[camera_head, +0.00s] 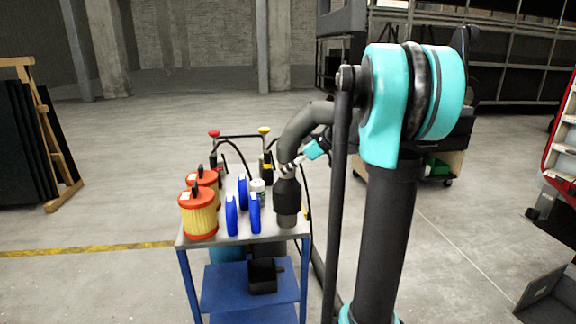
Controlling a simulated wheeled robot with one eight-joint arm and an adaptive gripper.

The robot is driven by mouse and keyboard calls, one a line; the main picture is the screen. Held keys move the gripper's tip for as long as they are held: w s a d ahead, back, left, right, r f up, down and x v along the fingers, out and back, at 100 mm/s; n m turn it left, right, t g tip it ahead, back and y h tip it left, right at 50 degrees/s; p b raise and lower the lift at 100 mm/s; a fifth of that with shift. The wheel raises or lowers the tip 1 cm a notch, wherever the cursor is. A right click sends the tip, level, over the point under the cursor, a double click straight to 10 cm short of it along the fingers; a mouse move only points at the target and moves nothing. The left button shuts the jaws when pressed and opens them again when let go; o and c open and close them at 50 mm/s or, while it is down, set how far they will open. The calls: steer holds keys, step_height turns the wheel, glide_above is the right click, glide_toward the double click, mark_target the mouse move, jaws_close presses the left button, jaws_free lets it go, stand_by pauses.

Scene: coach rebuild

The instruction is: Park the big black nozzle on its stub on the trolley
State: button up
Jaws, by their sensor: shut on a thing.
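The big black nozzle (287,194) is upright at the right side of the blue trolley (250,237), below a bent grey tube (303,124). A short grey cylinder (287,219), which looks like the stub, shows directly under the nozzle at the trolley top's front right. The two are in line and look in contact, but I cannot tell whether the nozzle is seated. My gripper (290,164) reaches in from the right and is shut at the tube just above the nozzle. Its fingertips are small and partly hidden against the tube.
Orange-lidded yellow canisters (201,216), blue upright pieces (243,190) and a white container (257,190) crowd the trolley top. Red-topped (214,134) and yellow-topped (264,130) posts stand behind. A black box (263,276) sits on the lower shelf.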

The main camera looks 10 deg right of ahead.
mark_target(288, 184)
steer(key=shift+f, duration=0.8)
steer(key=shift+f, duration=0.15)
steer(key=shift+f, duration=1.3)
steer(key=shift+f, duration=1.15)
steer(key=o, duration=1.5)
steer(key=shift+o, duration=0.6)
steer(key=o, duration=0.3)
